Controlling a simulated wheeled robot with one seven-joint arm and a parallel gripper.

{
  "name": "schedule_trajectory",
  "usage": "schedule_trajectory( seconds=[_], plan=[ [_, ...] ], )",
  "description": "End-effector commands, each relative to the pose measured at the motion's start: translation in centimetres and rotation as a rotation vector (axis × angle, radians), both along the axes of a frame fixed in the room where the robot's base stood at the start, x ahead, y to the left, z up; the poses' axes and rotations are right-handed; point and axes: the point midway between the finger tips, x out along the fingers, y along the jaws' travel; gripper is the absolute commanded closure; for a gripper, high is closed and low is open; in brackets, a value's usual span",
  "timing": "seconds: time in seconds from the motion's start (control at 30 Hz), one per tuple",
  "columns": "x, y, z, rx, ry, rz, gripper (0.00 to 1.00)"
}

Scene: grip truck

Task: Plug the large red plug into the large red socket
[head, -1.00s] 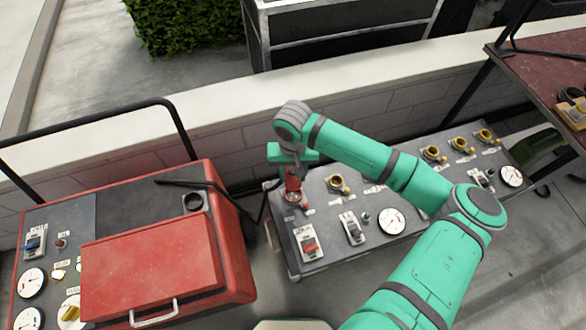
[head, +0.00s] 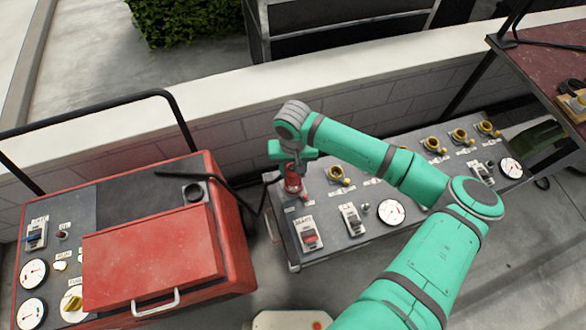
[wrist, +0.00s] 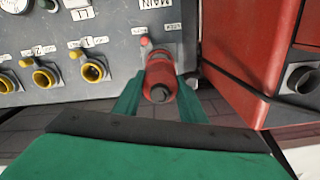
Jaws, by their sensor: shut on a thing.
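My gripper (head: 292,168) is shut on the large red plug (head: 292,184) at the left end of the grey panel (head: 330,225). In the wrist view the red plug (wrist: 160,72) lies between the two green fingers of my gripper (wrist: 159,84), its dark rear end towards the camera. Its front end is at the panel face, by a small red cap (wrist: 145,41). The large red socket is hidden behind the plug, so I cannot tell how deep the plug sits. A black cable (head: 262,205) hangs near the plug.
A red machine (head: 160,255) with a black handrail (head: 100,112) stands close on the left. Several yellow sockets (wrist: 92,72) line the panel. A low wall (head: 230,150) runs behind. Bare floor (head: 490,265) lies at the right front.

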Motion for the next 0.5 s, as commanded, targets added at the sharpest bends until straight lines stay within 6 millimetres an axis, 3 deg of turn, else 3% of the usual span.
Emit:
schedule_trajectory(
  seconds=[0.5],
  plan=[
    [-0.15, -0.03, -0.89, 0.001, 0.000, -0.001, 0.93]
  ],
)
